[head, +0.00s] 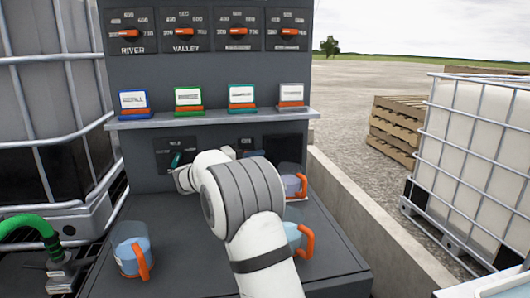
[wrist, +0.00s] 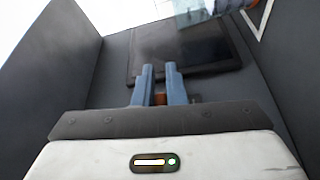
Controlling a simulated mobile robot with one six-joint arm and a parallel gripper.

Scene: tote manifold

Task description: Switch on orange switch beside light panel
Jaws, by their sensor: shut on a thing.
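In the wrist view my gripper (wrist: 159,70) has its two blue-grey fingers close together with a small orange piece, the orange switch (wrist: 160,99), between them. Only a little of the switch shows. A dark rectangular panel (wrist: 190,48), which looks like the light panel, lies just beyond the fingertips and looks unlit. In the head view the dark panel (head: 283,149) shows at the right of the lower console face.
Several orange-handled dials (head: 131,34) line the top of the console. Several small coloured cards (head: 188,97) stand on the shelf (head: 215,119) above my arm. Cups with orange handles, one at the left (head: 130,252), stand on the counter (head: 190,235) around my arm.

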